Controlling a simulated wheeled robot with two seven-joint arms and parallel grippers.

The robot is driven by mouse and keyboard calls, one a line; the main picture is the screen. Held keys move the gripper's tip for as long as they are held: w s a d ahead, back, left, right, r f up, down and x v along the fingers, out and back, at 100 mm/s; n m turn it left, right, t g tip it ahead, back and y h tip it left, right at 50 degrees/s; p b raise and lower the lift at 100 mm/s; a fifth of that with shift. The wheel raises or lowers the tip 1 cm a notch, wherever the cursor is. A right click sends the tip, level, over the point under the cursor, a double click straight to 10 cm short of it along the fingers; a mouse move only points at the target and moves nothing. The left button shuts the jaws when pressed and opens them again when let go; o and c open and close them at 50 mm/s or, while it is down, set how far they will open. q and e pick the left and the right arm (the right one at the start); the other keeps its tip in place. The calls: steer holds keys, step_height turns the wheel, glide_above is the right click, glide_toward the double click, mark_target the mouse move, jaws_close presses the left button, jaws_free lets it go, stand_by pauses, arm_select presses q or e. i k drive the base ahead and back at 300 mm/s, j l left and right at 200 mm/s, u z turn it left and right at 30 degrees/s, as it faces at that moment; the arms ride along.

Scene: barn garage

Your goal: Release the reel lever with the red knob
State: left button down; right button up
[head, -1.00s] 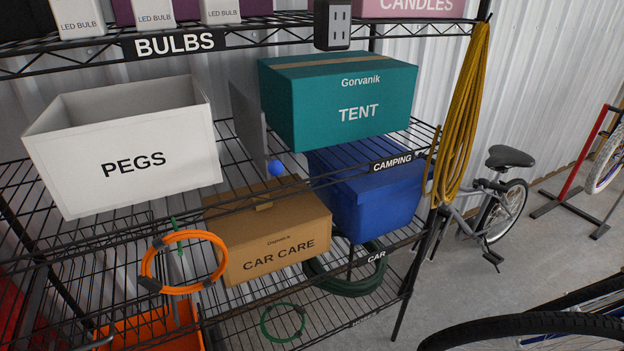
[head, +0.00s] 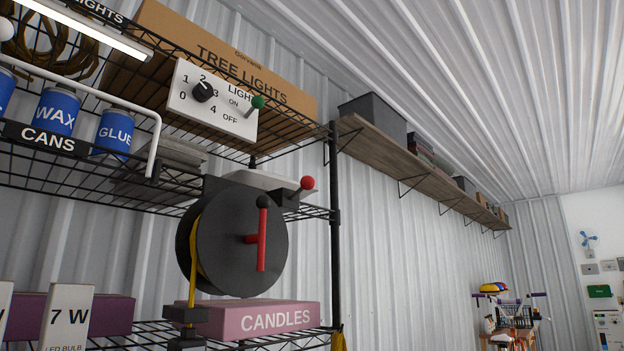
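The red knob (head: 307,183) sits on the end of a short lever that sticks out to the upper right from a dark mount above the reel. The reel (head: 221,241) is a large dark disc hung at the shelf's right end, with yellow cord wound on it. A red crank (head: 262,240) with a black knob stands on the reel's face. A black block (head: 188,315) hangs on the cord below. Neither of my grippers shows in the head view.
A switch panel (head: 212,103) with a black dial and a green-knobbed lever is above the reel. A pink candles box (head: 250,319) lies below it. Blue cans (head: 56,112) stand at left. A wooden wall shelf (head: 420,175) runs right; the wall beneath is bare.

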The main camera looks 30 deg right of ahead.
mark_target(307, 182)
steer(key=j+z, duration=0.1)
steer(key=z, duration=0.25)
steer(key=i+j+z, duration=0.1)
steer(key=z, duration=0.2)
steer(key=j+z, duration=0.15)
steer(key=z, duration=0.2)
steer(key=i, duration=0.05)
